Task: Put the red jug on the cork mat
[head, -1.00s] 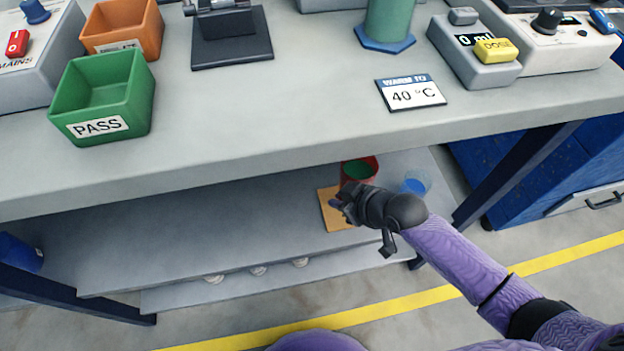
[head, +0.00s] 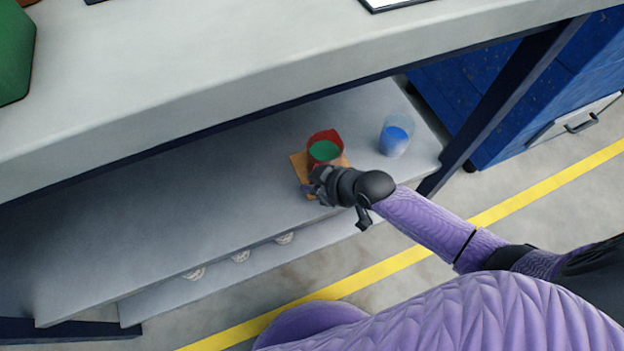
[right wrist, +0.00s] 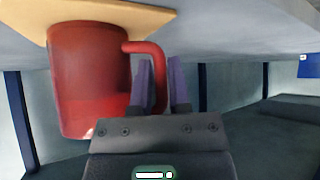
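The red jug (head: 325,138), with green inside, stands upright over the cork mat (head: 298,166) on the lower shelf. In the right wrist view, which is upside down, the jug (right wrist: 88,80) has its base against the mat (right wrist: 150,17), though a tiny gap cannot be ruled out. My right gripper (head: 318,183) is at the jug's front side. Its purple fingers (right wrist: 162,85) lie on either side of the jug's handle, which fills the space between them, so it looks shut on the handle. My left gripper is not in view.
A clear tumbler with blue contents (head: 396,138) stands right of the jug on the shelf (head: 180,205). The bench top (head: 200,80) overhangs the shelf from behind. A dark table leg (head: 500,100) is at the right. The shelf's left part is clear.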

